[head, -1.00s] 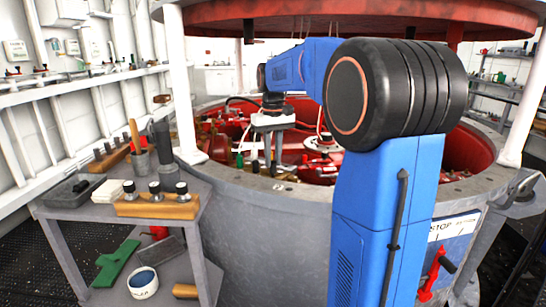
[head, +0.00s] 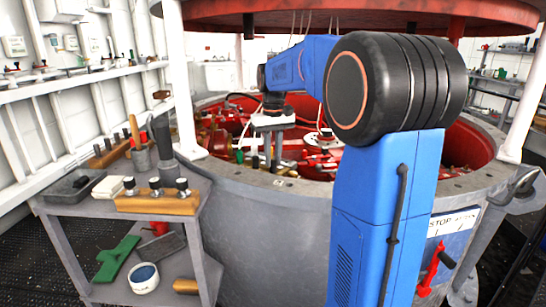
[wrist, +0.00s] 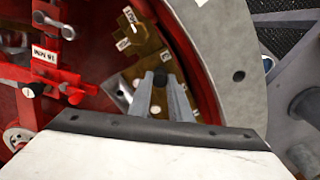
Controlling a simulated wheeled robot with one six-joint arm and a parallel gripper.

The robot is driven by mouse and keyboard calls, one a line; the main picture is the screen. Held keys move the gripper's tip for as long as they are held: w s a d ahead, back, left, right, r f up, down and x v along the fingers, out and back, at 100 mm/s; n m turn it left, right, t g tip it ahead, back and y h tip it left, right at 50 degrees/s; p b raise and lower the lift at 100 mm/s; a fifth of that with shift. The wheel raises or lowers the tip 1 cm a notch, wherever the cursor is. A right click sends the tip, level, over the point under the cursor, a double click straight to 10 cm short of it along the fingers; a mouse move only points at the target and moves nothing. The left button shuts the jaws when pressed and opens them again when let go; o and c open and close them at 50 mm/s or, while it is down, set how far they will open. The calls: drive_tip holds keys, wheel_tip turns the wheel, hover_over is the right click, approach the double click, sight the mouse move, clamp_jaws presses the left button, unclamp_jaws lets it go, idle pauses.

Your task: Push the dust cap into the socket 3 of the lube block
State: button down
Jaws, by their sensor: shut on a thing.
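My gripper (wrist: 160,88) is shut on the dust cap (wrist: 159,79), a small black round piece at its fingertips in the wrist view. I cannot make out which opening is socket 3. In the head view my gripper (head: 270,148) points down inside the round housing, near its front rim; the cap is too small to tell there.
The grey housing rim (wrist: 236,75) curves close to the right of the block. Red machinery (wrist: 62,85) with white labels lies to the left. In the head view a grey side table (head: 72,208) carries a wooden block (head: 157,203) with several dark-topped pieces.

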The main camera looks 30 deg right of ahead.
drive_tip(key=c, duration=1.6)
unclamp_jaws()
drive_tip(key=shift+o, duration=0.2)
drive_tip(key=shift+r, duration=0.1)
wheel_tip(320, 180, up, 12)
drive_tip(key=shift+s+a, duration=0.1)
drive_tip(key=s+a+f+n+t, duration=0.1)
drive_tip(key=s+a+f, duration=0.35)
drive_tip(key=s, duration=0.35)
drive_tip(key=s+a+f+t, duration=0.1)
drive_tip(key=s+a+f, duration=0.3)
drive_tip(key=s+a, duration=0.25)
drive_tip(key=s+a+f+n+t, duration=0.1)
drive_tip(key=s+a+f, duration=0.3)
drive_tip(key=s+f, duration=1.1)
drive_tip(key=shift+s+a+t, duration=0.3)
drive_tip(key=shift+t, duration=0.6)
